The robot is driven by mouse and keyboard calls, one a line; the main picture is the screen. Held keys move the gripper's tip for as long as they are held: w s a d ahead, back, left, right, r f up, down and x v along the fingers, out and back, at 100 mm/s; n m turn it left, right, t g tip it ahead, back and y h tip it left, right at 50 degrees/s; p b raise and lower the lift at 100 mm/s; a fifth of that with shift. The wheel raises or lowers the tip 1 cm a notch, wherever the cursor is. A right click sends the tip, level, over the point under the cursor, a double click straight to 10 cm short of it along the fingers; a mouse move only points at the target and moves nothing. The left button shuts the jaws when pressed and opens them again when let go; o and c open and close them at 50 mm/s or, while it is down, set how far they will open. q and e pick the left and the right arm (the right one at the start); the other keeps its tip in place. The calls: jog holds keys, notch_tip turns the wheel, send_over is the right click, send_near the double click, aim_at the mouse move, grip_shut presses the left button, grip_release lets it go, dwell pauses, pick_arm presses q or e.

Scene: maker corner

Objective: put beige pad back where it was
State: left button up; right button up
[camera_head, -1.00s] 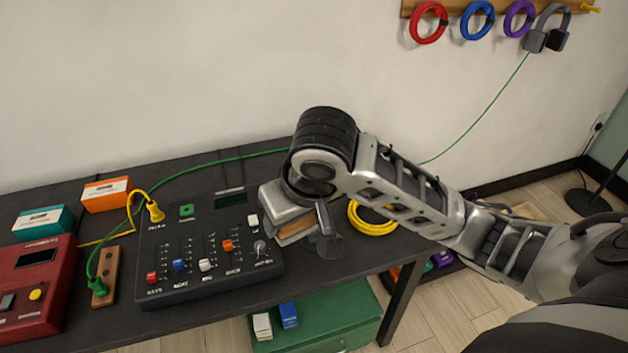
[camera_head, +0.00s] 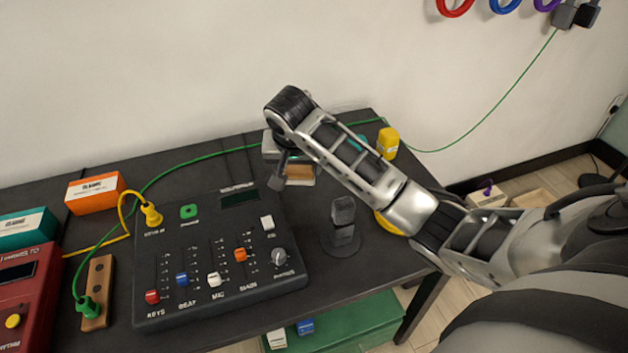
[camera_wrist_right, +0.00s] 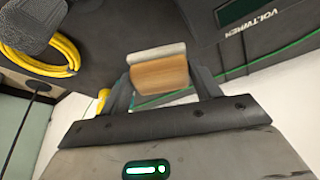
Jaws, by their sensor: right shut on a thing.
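The beige pad (camera_head: 300,174) is a small block with a wood-brown face. In the right wrist view the pad (camera_wrist_right: 159,73) sits between the two fingertips and shows a pale grey edge along its top. My right gripper (camera_head: 288,176) is shut on it, behind the right rear corner of the black mixer (camera_head: 215,302), towards the wall. The pad's far side and underside are hidden, and I cannot tell whether it touches the table. My left gripper is not in view.
A dark microphone-like stand (camera_head: 343,225) stands right of the mixer. A yellow cable coil (camera_head: 388,223) lies partly behind my right arm. A yellow object (camera_head: 388,143) stands at the back right. A green cable (camera_head: 185,168) runs along the back. Orange (camera_head: 95,192) and teal (camera_head: 27,226) boxes are left.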

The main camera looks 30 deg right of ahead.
jog(key=w+d+f, duration=0.1)
jog(key=d+f, duration=0.1)
jog(key=w+d+f, duration=0.1)
jog(key=d+f, duration=0.1)
jog(key=w+d+f, duration=0.2)
jog(key=shift+d+f+b, duration=0.1)
jog(key=shift+f+b, duration=0.2)
jog(key=shift+b, duration=0.05)
jog(key=shift+w+d+f, duration=0.1)
jog(key=shift+d+f, duration=0.1)
jog(key=shift+f, duration=1.6)
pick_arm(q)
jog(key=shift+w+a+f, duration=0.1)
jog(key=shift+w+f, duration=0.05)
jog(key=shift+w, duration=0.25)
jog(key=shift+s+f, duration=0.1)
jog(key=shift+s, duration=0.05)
pick_arm(e)
jog(key=shift+f, duration=0.1)
jog(key=o, duration=1)
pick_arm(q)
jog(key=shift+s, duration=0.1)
